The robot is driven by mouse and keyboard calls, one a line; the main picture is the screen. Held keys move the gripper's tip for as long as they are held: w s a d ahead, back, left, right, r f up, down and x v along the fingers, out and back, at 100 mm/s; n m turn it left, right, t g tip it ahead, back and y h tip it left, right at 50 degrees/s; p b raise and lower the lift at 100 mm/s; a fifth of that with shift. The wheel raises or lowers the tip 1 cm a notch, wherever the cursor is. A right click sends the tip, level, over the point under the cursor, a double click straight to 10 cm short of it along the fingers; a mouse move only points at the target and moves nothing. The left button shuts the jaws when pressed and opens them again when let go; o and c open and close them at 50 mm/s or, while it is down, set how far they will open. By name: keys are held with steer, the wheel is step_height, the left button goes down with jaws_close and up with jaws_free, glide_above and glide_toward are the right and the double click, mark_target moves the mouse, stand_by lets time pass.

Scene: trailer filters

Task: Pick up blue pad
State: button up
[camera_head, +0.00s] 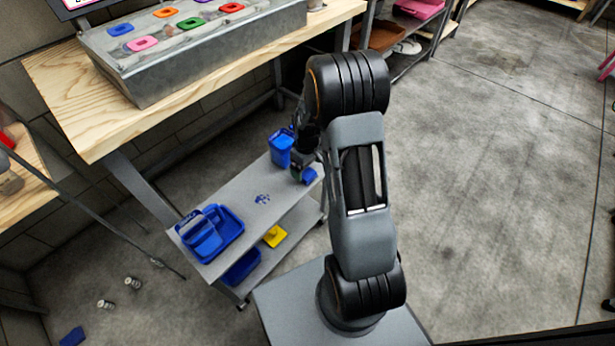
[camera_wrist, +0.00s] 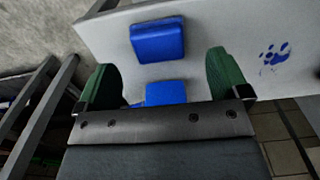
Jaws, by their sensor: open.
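In the wrist view a blue pad (camera_wrist: 158,40), a rounded block, lies on the grey cart top (camera_wrist: 215,28). It is just beyond my gripper (camera_wrist: 161,74), whose two green fingers are wide apart and hold nothing. A second blue piece (camera_wrist: 166,92) shows between the fingers, partly hidden by the gripper body; I cannot tell what it is. In the head view my gripper (camera_head: 301,168) is low over the cart's far right end, partly hidden by my arm. A small blue piece (camera_head: 309,176), likely the pad, shows beside it.
A blue bin (camera_head: 281,150) stands close left of my gripper. A blue caddy (camera_head: 207,236) sits at the cart's near left end. A yellow piece (camera_head: 275,236) lies on the lower shelf. A wooden bench (camera_head: 75,90) is behind; open floor (camera_head: 490,180) lies right.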

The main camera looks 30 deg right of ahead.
mark_target(308, 173)
step_height(308, 173, down, 4)
steer(key=shift+f+b, duration=0.25)
steer(key=shift+b, duration=0.65)
steer(key=shift+c, duration=0.2)
steer(key=c, duration=0.9)
steer(key=shift+r, duration=0.1)
steer(key=shift+c, duration=0.2)
steer(key=shift+d+r+p, duration=0.1)
steer(key=shift+r+p, duration=0.2)
steer(key=shift+r, duration=0.15)
step_height(308, 173, up, 2)
steer(key=shift+r+p, duration=0.1)
steer(key=shift+p, duration=0.6)
steer(key=s+a+r+p, duration=0.5)
steer(key=s+a+r, duration=0.4)
steer(key=a, duration=0.1)
steer(key=shift+s+a+r, duration=0.2)
steer(key=shift+s+r, duration=0.1)
steer(key=shift+r, duration=0.1)
